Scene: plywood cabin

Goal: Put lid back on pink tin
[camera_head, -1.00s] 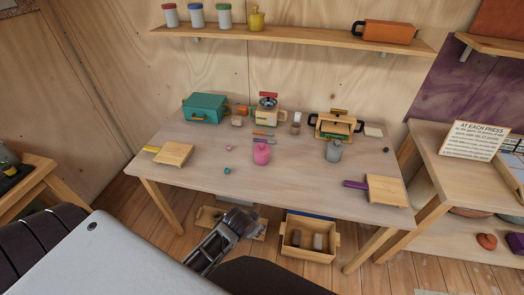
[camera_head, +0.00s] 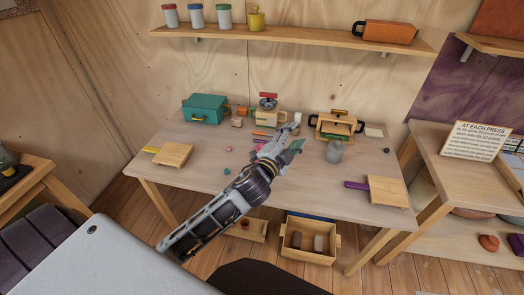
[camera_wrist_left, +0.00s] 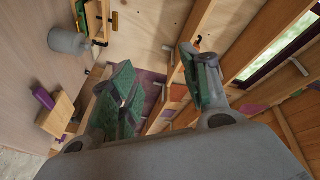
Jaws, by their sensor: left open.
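My left gripper (camera_head: 290,136) is open and empty over the middle of the table, and its arm reaches in from the lower left. It hides nearly all of the pink tin; only a small pink patch (camera_head: 261,147) shows beside the fingers. I cannot tell whether the gripper touches the tin. No loose lid can be made out. In the left wrist view, the open green-padded fingers (camera_wrist_left: 165,85) have nothing between them, and the pink tin is not seen. My right gripper is not in view.
A grey tin (camera_head: 333,152) stands right of the gripper; it also shows in the left wrist view (camera_wrist_left: 68,41). A teal box (camera_head: 205,109), a black-handled wooden box (camera_head: 336,126) and two boards (camera_head: 173,154) (camera_head: 387,191) are on the table. The front middle is mostly clear.

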